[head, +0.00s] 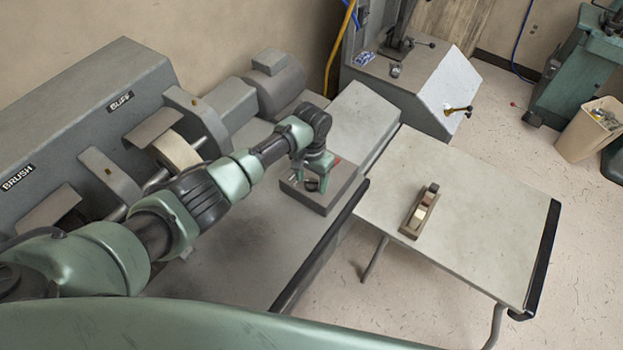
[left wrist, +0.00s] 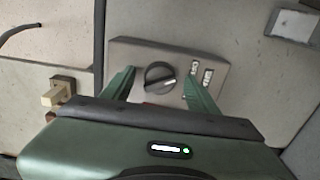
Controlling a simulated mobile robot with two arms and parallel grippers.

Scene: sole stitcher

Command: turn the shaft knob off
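The shaft knob (left wrist: 160,77) is round and black with a pale pointer mark toward the right in the left wrist view. It sits on the face of a grey control box (left wrist: 137,52), with small white label plates (left wrist: 202,73) to its right. My left gripper (left wrist: 158,74) is open, one green finger on each side of the knob; I cannot tell whether either finger touches it. In the head view my left gripper (head: 318,176) is over the control box (head: 332,198) and hides the knob there. My right gripper is not in view.
The buffing and brushing machine (head: 75,115) and its motor (head: 275,82) stand left of and behind the box. A side table (head: 470,205) to the right holds a wooden block tool (head: 418,212) and is otherwise clear. A grey cabinet (head: 425,85) stands behind.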

